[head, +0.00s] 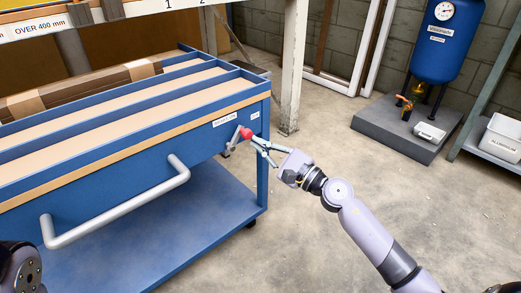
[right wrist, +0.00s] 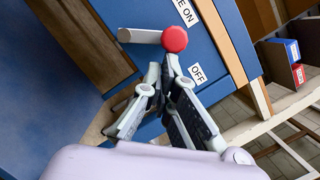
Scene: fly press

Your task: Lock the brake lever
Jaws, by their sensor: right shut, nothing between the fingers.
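The brake lever is a short grey bar with a red round knob (head: 246,133), on the end of the blue cart near its right corner. In the right wrist view the red knob (right wrist: 174,39) shows at the top, with the grey bar (right wrist: 140,36) reaching left from it. The knob lies between the "ON" label (right wrist: 185,10) and the "OFF" label (right wrist: 197,73). My right gripper (head: 257,141) is shut and empty, its fingertips (right wrist: 162,66) close to the knob; I cannot tell whether they touch. My left gripper is out of view.
The blue cart (head: 215,185) has a grey push handle (head: 120,207) and carries long brown packages (head: 85,90). A shelf post (head: 293,65) stands behind it. A blue tank (head: 447,40) and a white bin (head: 502,137) stand at the right.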

